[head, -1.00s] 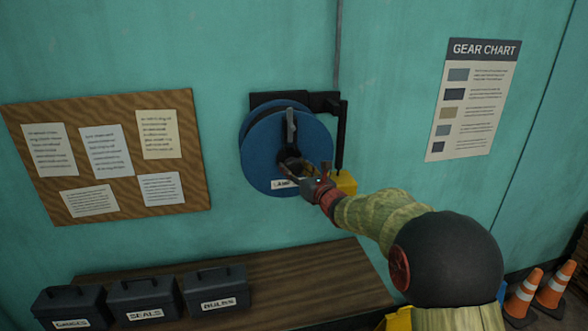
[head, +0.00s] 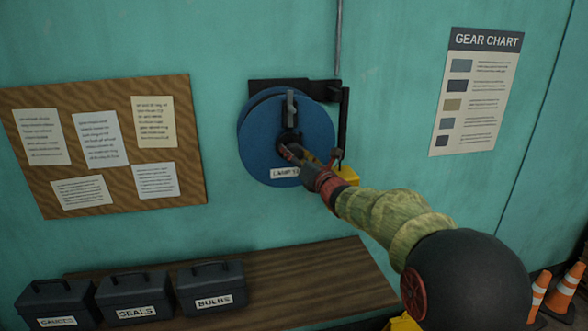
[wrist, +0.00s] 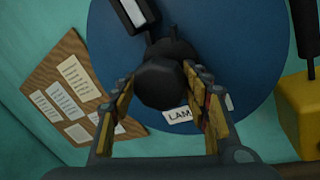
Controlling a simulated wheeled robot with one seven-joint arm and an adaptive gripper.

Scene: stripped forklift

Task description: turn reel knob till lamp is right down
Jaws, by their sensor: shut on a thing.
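The blue reel (head: 258,143) is mounted on the teal wall, with a label beginning "LAM" near its lower edge. Its black knob (wrist: 166,82) shows in the wrist view between the two fingers of my gripper (wrist: 160,100). My gripper (head: 297,157) is shut on the knob at the reel's middle in the head view. A grey crank-like bar (head: 290,108) stands upright above the hub. A yellow block (head: 348,175) sits at the reel's lower right, partly behind my arm; it also shows in the wrist view (wrist: 300,115). I cannot make out the lamp for certain.
A cork board (head: 190,188) with several papers hangs at left. A wooden bench (head: 330,270) below holds three dark boxes, including the bulbs box (head: 212,288). A gear chart (head: 477,92) hangs at right. Orange cones (head: 566,285) stand at lower right.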

